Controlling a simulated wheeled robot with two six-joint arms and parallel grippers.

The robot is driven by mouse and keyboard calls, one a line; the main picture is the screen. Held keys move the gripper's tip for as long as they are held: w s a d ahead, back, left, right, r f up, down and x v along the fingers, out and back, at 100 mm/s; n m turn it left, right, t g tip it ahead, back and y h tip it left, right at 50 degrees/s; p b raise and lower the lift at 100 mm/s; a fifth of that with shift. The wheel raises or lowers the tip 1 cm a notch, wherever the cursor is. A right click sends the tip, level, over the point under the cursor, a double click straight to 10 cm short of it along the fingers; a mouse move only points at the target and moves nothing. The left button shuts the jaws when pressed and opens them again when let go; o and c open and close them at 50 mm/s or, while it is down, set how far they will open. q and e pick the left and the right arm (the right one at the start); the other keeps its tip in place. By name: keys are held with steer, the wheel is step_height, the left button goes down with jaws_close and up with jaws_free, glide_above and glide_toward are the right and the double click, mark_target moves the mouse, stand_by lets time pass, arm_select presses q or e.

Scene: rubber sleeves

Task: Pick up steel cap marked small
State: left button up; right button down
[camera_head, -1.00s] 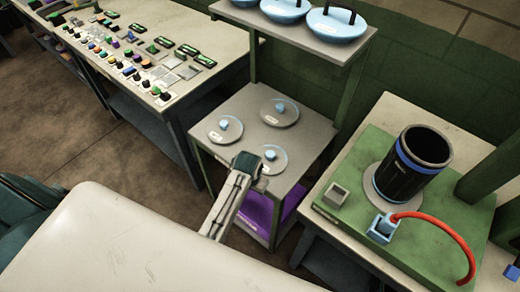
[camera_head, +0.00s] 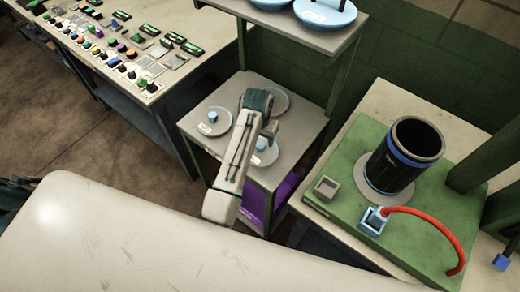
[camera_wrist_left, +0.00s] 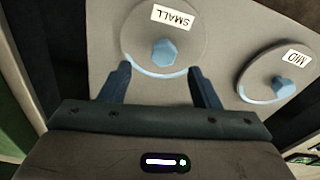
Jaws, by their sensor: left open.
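The steel cap marked SMALL (camera_wrist_left: 150,38) is a grey disc with a blue hex knob (camera_wrist_left: 164,52) and a white label, lying flat on the shelf. In the head view it seems to be the front cap (camera_head: 270,156), partly hidden behind my left arm. My left gripper (camera_head: 270,134) hangs over the shelf beside that cap. In the left wrist view the open fingers (camera_wrist_left: 160,78) stand either side of the cap's near edge, with the knob ahead between them. Nothing is held. My right gripper is not in view.
The cap marked MID (camera_wrist_left: 272,80) lies next to it; another cap (camera_head: 276,98) is partly behind my arm. An upper shelf (camera_head: 300,38) with large blue lids overhangs the back. A green bench (camera_head: 420,220) with a black cylinder (camera_head: 402,158) and red hose (camera_head: 440,228) stands right.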

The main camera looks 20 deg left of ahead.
mark_target(260, 145)
arm_select(q)
steer(key=shift+w+f, duration=0.1)
steer(key=shift+f, duration=0.2)
steer(key=f+p, duration=0.1)
steer(key=f, duration=0.1)
steer(key=f+p, duration=0.1)
steer(key=f, duration=0.1)
steer(key=shift+w+a+p, duration=0.25)
steer(key=shift+w+p, duration=0.05)
steer(key=shift+f, duration=0.45)
steer(key=shift+c, duration=0.3)
jaws_close()
